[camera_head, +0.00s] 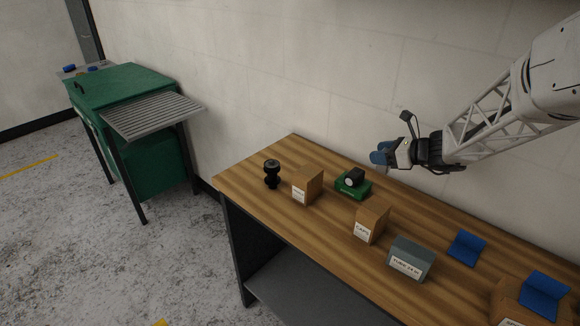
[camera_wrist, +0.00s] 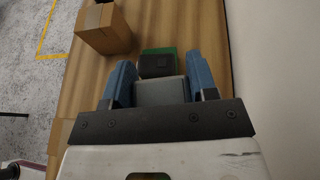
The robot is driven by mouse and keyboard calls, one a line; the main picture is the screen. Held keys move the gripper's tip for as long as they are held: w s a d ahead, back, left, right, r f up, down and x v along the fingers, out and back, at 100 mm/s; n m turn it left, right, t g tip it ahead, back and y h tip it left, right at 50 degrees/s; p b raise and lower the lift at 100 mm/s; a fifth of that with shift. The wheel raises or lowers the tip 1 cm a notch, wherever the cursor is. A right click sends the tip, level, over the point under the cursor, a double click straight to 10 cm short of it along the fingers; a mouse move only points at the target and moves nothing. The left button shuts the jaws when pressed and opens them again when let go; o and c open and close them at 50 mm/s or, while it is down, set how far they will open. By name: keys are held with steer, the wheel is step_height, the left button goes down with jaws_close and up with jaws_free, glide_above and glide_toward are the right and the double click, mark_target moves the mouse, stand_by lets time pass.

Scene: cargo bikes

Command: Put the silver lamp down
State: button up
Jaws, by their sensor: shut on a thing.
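My gripper (camera_head: 382,156) is above the back of the wooden workbench, behind and to the right of a green box. Its blue fingers are shut on the silver lamp (camera_head: 391,146), which is mostly hidden in the head view. In the wrist view, the lamp (camera_wrist: 159,92) is a plain grey block between the two blue fingers. It is held clear of the bench top (camera_head: 325,230). A black lamp with a pale round face (camera_head: 356,176) is on the green box (camera_head: 347,191); beyond the fingers the wrist view shows its dark top (camera_wrist: 157,65).
A cardboard box (camera_head: 307,187) and a black spool-shaped part (camera_head: 271,174) are at the bench's left end. Another cardboard box (camera_head: 372,222), a grey box (camera_head: 411,259) and blue brackets (camera_head: 467,247) are to the right. A green cabinet (camera_head: 150,160) stands apart, left. Bare wood shows between the items.

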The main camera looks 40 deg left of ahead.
steer(key=s+a+n+g, duration=0.1)
steer(key=s+a+g, duration=0.1)
steer(key=a, duration=1.3)
steer(key=s+a+n+g, duration=0.1)
steer(key=s+a, duration=0.4)
steer(key=a, duration=1.1)
steer(key=shift+a+n+g+h, duration=0.2)
steer(key=shift+n+g+h, duration=0.2)
steer(key=shift+n, duration=0.2)
steer(key=shift+s, duration=0.1)
steer(key=shift+f, duration=0.1)
steer(key=shift+f, duration=3.05)
steer(key=shift+f, duration=0.1)
steer(key=shift+f, duration=1.75)
steer(key=shift+f, duration=0.15)
